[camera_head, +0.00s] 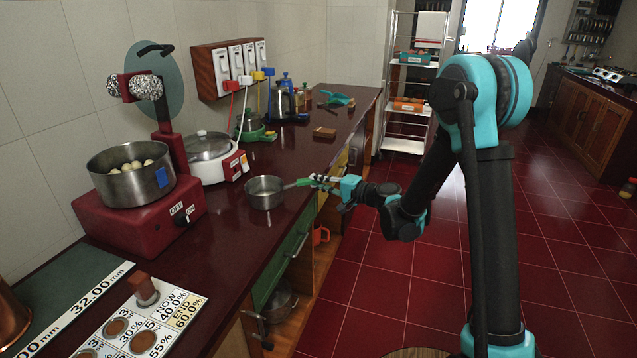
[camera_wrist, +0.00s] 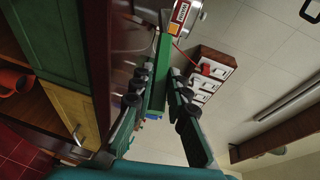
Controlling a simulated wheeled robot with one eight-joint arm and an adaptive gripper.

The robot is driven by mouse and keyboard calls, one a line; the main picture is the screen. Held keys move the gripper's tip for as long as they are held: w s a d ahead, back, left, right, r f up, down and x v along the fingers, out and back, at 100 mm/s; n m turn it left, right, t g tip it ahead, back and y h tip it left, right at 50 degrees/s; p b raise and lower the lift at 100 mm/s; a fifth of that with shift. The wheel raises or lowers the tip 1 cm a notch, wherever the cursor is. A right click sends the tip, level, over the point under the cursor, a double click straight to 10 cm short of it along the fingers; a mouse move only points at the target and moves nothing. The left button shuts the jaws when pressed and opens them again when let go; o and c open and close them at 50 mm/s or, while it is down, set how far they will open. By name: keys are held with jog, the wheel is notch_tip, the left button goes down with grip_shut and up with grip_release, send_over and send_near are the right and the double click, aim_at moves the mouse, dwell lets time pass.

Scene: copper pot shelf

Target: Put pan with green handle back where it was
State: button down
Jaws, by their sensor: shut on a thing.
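The small steel pan (camera_head: 265,193) is upright over the counter near its front edge, its opening facing up. I cannot tell whether its base touches the counter. Its green handle (camera_head: 304,182) points right, toward the aisle. My gripper (camera_head: 318,181) is shut on the handle from the right side. In the wrist view the green handle (camera_wrist: 159,70) runs between the two dark fingers of my gripper (camera_wrist: 160,88). The pan's bowl cannot be made out clearly there.
The dark red counter (camera_head: 235,222) holds a red stove with a large pot (camera_head: 132,184) and a white cooker (camera_head: 212,160) left of the pan. Below, an open shelf holds another pan (camera_head: 280,303) and an orange cup (camera_head: 320,235).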

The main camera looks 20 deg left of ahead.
jog(key=c, duration=1.5)
grip_release()
jog(key=v, duration=1.2)
jog(key=s+d+f+n+h, duration=0.1)
jog(key=s+d+f+h, duration=0.2)
jog(key=d, duration=0.7)
jog(key=s+d+f+n+g+h, duration=0.1)
jog(key=s+d+f+h, duration=0.3)
jog(key=s+d+h, duration=0.3)
jog(key=s+d+f+n+h, duration=0.1)
jog(key=s+d+f+h, duration=0.3)
jog(key=s+d, duration=0.8)
jog(key=shift+s+d+f+g+h, duration=0.15)
jog(key=shift+s+d+g+h, duration=0.2)
jog(key=shift+d+h, duration=0.6)
jog(key=shift+w+d+y, duration=0.1)
jog(key=shift+d+y, duration=0.1)
jog(key=shift+y, duration=0.05)
